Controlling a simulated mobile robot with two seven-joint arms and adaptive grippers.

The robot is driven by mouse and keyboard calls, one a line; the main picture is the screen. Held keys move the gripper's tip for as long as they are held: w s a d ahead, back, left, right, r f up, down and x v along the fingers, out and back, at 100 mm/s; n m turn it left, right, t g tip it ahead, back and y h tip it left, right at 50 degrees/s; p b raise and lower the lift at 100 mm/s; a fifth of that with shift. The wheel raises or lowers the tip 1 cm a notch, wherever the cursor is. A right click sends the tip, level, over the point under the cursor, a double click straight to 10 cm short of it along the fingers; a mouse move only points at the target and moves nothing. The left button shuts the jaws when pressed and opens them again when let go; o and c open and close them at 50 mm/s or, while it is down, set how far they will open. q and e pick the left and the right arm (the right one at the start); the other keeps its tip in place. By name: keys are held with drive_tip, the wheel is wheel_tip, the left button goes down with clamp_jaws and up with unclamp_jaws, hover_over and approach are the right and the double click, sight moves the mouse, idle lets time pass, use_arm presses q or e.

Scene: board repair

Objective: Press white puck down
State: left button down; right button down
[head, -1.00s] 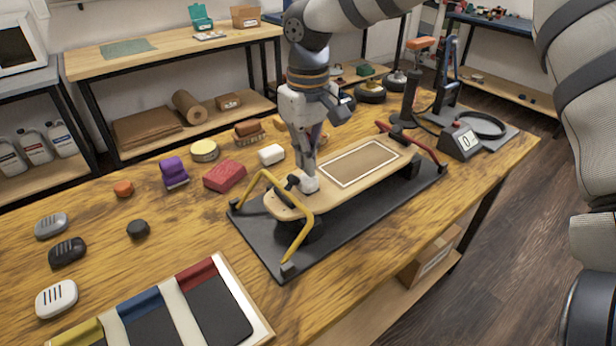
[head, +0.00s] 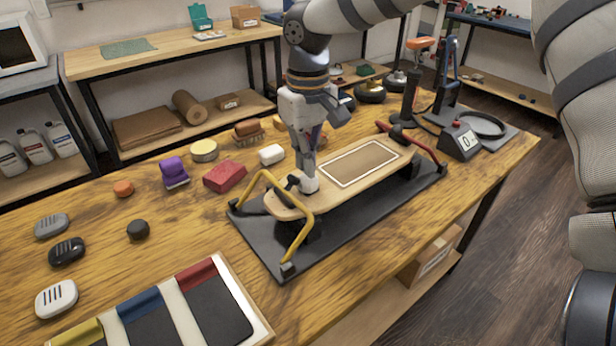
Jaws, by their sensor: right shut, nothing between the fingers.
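A wooden skateboard deck (head: 350,187) with a bordered panel sits on a black base plate (head: 355,222), between a yellow bar frame (head: 309,222) and a red bar (head: 442,160). The white puck (head: 309,185) is on the near left part of the deck, partly covered by the fingers. My right gripper (head: 307,177) points straight down with its fingertips at the puck and appears to touch it. It is shut, with nothing between the fingers. My left gripper is not in view.

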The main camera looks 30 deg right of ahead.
drive_tip(key=shift+f, duration=0.95)
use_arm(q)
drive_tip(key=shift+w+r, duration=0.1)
use_arm(e)
drive_tip(key=shift+f, duration=0.35)
idle(0.5)
drive_tip(key=shift+r, duration=0.1)
